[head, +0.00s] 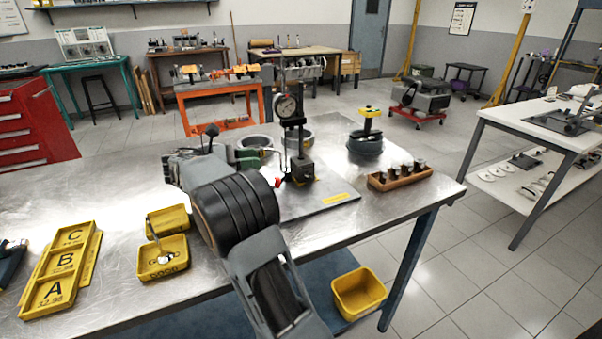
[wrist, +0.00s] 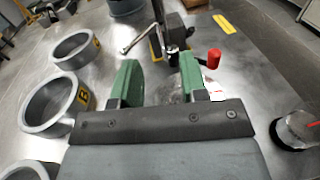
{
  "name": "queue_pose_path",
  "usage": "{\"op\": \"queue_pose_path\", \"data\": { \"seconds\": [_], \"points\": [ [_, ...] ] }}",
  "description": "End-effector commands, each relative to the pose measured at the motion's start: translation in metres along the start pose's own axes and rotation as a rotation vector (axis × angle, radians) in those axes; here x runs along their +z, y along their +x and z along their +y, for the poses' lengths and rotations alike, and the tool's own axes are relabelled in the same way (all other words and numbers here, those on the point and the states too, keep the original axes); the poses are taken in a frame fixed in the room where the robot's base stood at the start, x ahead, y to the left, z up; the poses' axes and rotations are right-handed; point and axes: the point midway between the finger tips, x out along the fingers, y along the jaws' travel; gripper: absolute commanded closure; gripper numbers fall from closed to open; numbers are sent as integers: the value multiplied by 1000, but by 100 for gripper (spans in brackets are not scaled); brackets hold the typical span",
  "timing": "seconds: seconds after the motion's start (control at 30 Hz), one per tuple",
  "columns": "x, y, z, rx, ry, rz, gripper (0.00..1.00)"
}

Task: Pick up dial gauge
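The dial gauge (head: 287,106) is a round white-faced dial on a dark upright stand (head: 300,165) on the metal bench. Its face is not visible in the wrist view, where the stand's lower post and base (wrist: 172,45) show. My gripper (head: 250,157) is low over the bench, left of the stand and below the dial. In the wrist view its green fingers (wrist: 158,78) are apart with nothing held. The stand base, a silver lever (wrist: 140,36) and a red knob (wrist: 214,58) lie just beyond the fingertips.
Metal rings, one marked B (wrist: 55,103), stand left of my fingers. A dark round pot (head: 366,144) and a wooden block with metal pieces (head: 399,176) are right of the stand. Yellow trays (head: 162,270) lie at the bench's left front.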

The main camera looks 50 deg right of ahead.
Motion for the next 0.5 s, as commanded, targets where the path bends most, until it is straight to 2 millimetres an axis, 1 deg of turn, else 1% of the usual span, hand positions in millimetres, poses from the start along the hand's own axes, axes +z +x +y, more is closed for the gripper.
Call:
{"op": "queue_pose_path", "data": {
  "seconds": [0.03,0.13,0.3,0.5],
  "points": [
    [-3,2,2,-8,-7,-21,60],
    [-2,14,4,-17,-16,-44,60],
    [0,45,4,-18,-18,-49,60],
    [1,73,4,-17,-18,-48,60]
  ]
}}
